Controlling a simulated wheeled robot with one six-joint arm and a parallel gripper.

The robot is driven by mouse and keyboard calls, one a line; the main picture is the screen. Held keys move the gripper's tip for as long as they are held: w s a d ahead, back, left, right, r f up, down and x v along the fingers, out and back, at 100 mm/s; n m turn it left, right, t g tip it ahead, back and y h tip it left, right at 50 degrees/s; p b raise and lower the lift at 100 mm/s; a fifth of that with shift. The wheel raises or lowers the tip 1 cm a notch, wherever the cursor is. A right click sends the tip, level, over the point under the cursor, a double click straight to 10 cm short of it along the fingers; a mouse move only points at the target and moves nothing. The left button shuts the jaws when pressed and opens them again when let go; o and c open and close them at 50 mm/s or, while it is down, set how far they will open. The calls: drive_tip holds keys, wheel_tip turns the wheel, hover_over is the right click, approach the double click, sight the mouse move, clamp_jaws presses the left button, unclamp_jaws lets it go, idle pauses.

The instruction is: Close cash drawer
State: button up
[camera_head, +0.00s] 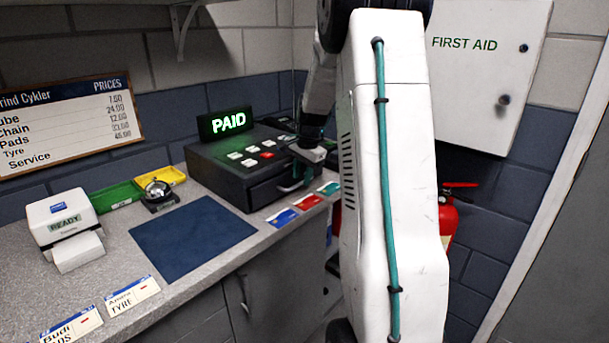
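The black cash register (225,160) stands on the counter, with a green "PAID" display on top and several white and red keys. The front of its cash drawer (270,193) shows low on the side facing me. My gripper (296,181) is at the right end of the drawer front, very close to it. I cannot tell whether it touches. My arm and gripper hide the register's right end, and how far the drawer stands out is hard to tell. The gripper fingers are small and partly hidden, so their opening is unclear.
A blue mat (193,238) lies on the counter before the register, with several coloured cards (283,217) beside it. A bell (158,192), a small printer (65,228) and trays (117,195) stand left. A first aid cabinet (485,75) and red extinguisher (447,217) are right.

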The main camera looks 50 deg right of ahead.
drive_tip(key=shift+s+d, duration=0.1)
wheel_tip(320, 180, up, 8)
drive_tip(key=s, duration=0.1)
drive_tip(key=shift+s+f, duration=0.2)
idle(0.7)
drive_tip(key=s+a+r+n, duration=0.1)
drive_tip(key=s+a+n, duration=0.5)
drive_tip(key=a, duration=0.6)
drive_tip(key=s+a+r+n, duration=0.1)
drive_tip(key=s+a+n, duration=0.5)
drive_tip(key=s+a, duration=0.5)
drive_tip(key=s+a+r+n, duration=0.1)
drive_tip(key=s+a+n, duration=0.4)
drive_tip(key=s+a, duration=0.4)
drive_tip(key=a, duration=0.3)
drive_tip(key=shift+a+r+n+g, duration=0.15)
drive_tip(key=shift+a+n+g, duration=0.2)
drive_tip(key=shift+n+g, duration=0.05)
